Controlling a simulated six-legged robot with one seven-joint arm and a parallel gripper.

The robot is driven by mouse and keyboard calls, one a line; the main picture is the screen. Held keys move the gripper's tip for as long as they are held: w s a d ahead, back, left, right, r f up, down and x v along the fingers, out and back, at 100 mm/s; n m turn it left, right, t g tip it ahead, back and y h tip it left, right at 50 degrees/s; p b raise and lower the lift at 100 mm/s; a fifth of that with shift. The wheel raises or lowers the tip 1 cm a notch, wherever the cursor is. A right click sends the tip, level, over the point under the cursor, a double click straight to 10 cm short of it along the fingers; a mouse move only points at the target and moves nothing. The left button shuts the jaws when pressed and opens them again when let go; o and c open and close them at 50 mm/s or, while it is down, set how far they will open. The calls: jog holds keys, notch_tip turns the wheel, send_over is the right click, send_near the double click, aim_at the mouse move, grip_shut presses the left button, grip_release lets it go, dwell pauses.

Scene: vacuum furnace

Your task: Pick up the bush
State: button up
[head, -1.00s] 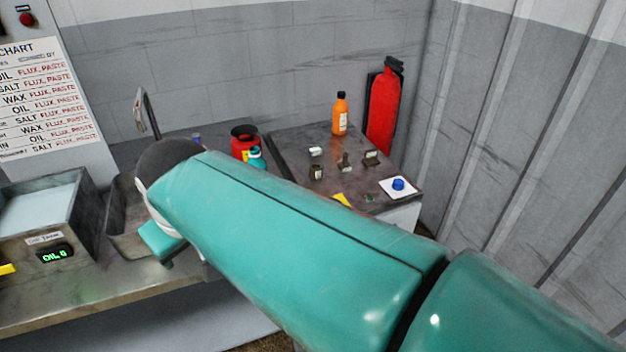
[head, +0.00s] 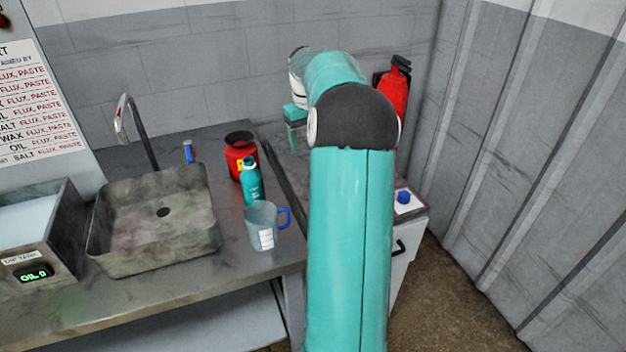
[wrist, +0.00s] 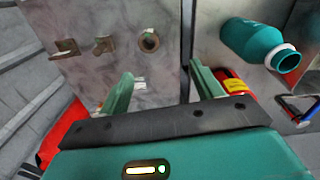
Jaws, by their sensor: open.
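In the wrist view the bush (wrist: 149,40), a small brown ring-shaped part with a dark hole, stands on the worn grey bench top (wrist: 120,18). My gripper (wrist: 162,70) is open and empty, its two green fingers apart. In the head view my gripper (head: 292,136) hangs over the left side of the far bench, and my arm hides the bush.
Two brown metal parts (wrist: 103,45) (wrist: 66,47) stand left of the bush. A small white item (wrist: 140,85) lies between the fingers. A red container (head: 240,155), teal bottle (head: 252,185), clear jug (head: 262,228) and sink (head: 150,225) are left. A red extinguisher (head: 396,92) hangs behind.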

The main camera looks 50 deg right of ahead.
jog(key=f, duration=0.3)
jog(key=d+f, duration=0.1)
jog(key=f, duration=0.1)
jog(key=s+d+f, duration=0.1)
jog(key=f, duration=0.2)
jog(key=shift+s+d+f, duration=0.1)
jog(key=shift+d+f, duration=0.1)
jog(key=shift+f, duration=0.15)
jog(key=shift+a+f, duration=0.1)
jog(key=shift+f, duration=3.1)
jog(key=shift+c, duration=0.5)
jog(key=c, duration=1.1)
jog(key=shift+r, duration=0.1)
jog(key=shift+c, duration=0.3)
jog(key=shift+r, duration=0.1)
